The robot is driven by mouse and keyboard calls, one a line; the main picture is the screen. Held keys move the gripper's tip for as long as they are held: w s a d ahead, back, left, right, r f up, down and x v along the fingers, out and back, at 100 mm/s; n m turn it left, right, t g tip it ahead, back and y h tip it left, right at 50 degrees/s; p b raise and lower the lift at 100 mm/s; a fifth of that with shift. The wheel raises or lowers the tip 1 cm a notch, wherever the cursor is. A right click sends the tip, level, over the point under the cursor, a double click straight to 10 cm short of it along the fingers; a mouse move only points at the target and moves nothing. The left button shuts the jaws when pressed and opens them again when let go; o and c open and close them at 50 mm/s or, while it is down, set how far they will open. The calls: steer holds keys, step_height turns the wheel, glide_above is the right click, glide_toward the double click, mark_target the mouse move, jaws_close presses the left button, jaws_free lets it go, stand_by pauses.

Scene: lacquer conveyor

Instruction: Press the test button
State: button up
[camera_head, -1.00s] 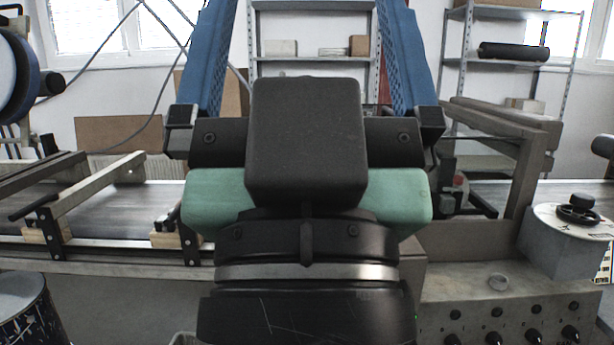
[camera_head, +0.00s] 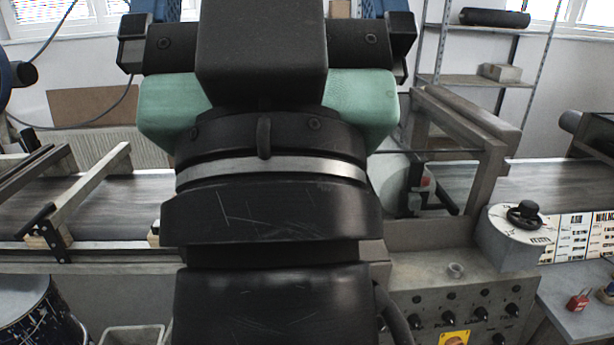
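My gripper (camera_head: 272,12) is at the top of the head view, with its blue fingers cut off by the upper edge. The finger bases stand wide apart on either side of the dark body; the tips are out of view. I cannot make out a labelled test button. A grey control panel (camera_head: 421,319) with several black knobs stands at the lower right. A yellow plate (camera_head: 455,338) on it is cut off by the bottom edge. My gripper is up and to the left of this panel in the picture, and my arm covers the middle of the view.
A grey housing (camera_head: 512,243) with a black handwheel (camera_head: 525,214) stands right of the panel. The conveyor belt (camera_head: 110,195) runs behind my arm. A drum stands lower left.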

jaws_close()
stand_by(0.5)
stand_by(1.3)
